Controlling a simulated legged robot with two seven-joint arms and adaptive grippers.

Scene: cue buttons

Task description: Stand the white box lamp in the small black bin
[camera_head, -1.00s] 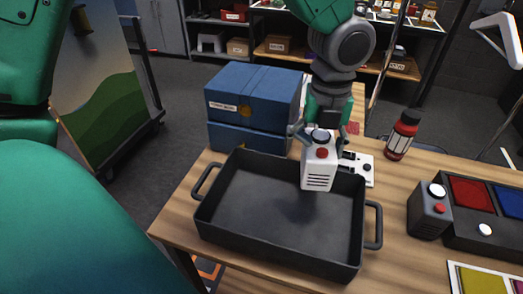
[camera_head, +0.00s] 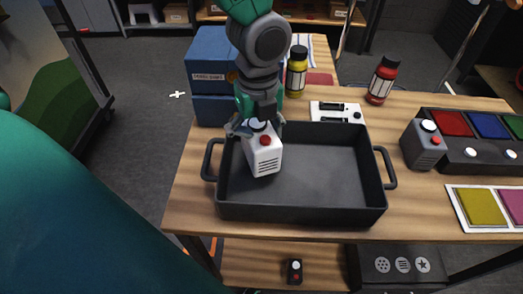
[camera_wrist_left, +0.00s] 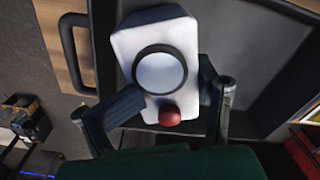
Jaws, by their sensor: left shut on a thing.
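The white box lamp (camera_head: 266,162) has a red button, a round light lens on top and dark slots on its front. My left gripper (camera_head: 254,128) comes down from above and is shut on its upper part. The lamp leans a little and is over the back left part of the black bin (camera_head: 302,213), a shallow tray with two side handles. I cannot tell whether its base touches the bin floor. In the left wrist view the lamp (camera_wrist_left: 143,45) shows from above, between the fingers (camera_wrist_left: 168,98). My right gripper is not in view.
Blue boxes (camera_head: 208,72) stand behind the bin at the left. A yellow bottle (camera_head: 296,76), a red bottle (camera_head: 382,82) and a white panel (camera_head: 336,112) are behind it. A grey button box (camera_head: 423,146) and a coloured panel (camera_head: 470,128) are at the right. The bin's right half is empty.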

